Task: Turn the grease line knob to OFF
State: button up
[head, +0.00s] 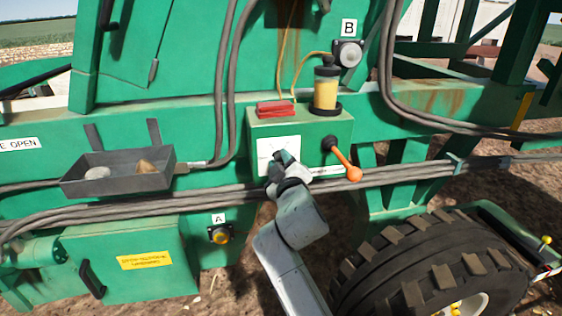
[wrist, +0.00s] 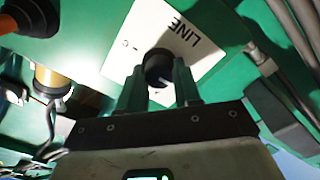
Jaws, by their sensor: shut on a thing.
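The grease line knob (wrist: 157,68) is a round black knob on a white label plate in the wrist view. The plate (wrist: 200,38) shows the word LINE, and part of its lettering is hidden. My gripper (wrist: 160,88) is shut on the knob, with one green finger on each side of it. In the head view my gripper (head: 280,168) is at the white plate (head: 272,146) on the front of the green box, and it hides the knob. The knob's pointing direction cannot be told.
An orange-tipped lever (head: 345,165) sticks out just right of my gripper. A red block (head: 275,109) and a yellow canister (head: 326,88) are on top of the box. Hoses (head: 130,208) run below. A dark tray (head: 75,181) with stones is at left, and a large tire (head: 400,265) is at lower right.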

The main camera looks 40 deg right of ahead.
dwell(0.3)
jog(key=o, duration=1.1)
jog(key=shift+c, duration=0.2)
jog(key=shift+s+a, duration=0.1)
jog(key=b+v, duration=0.1)
jog(key=v, duration=0.9)
jog(key=shift+s+a+b, duration=0.2)
jog(key=shift+b, duration=0.1)
jog(key=s+a+f+m+g+y, duration=0.1)
jog(key=s+a+f+g+y, duration=0.25)
jog(key=f, duration=0.65)
jog(key=s+f+m+g+y, duration=0.15)
jog(key=s+f+g, duration=0.35)
jog(key=f, duration=0.5)
jog(key=s+a+f+g+y, duration=0.2)
jog(key=s+a+f, duration=0.2)
jog(key=s, duration=0.5)
jog(key=s+a+f+g+y, duration=0.2)
jog(key=s+a+f+g, duration=0.1)
jog(key=s+f, duration=0.4)
jog(key=shift+s+a+f+y, duration=0.2)
jog(key=shift+s+a+y, duration=0.2)
jog(key=shift+s, duration=0.5)
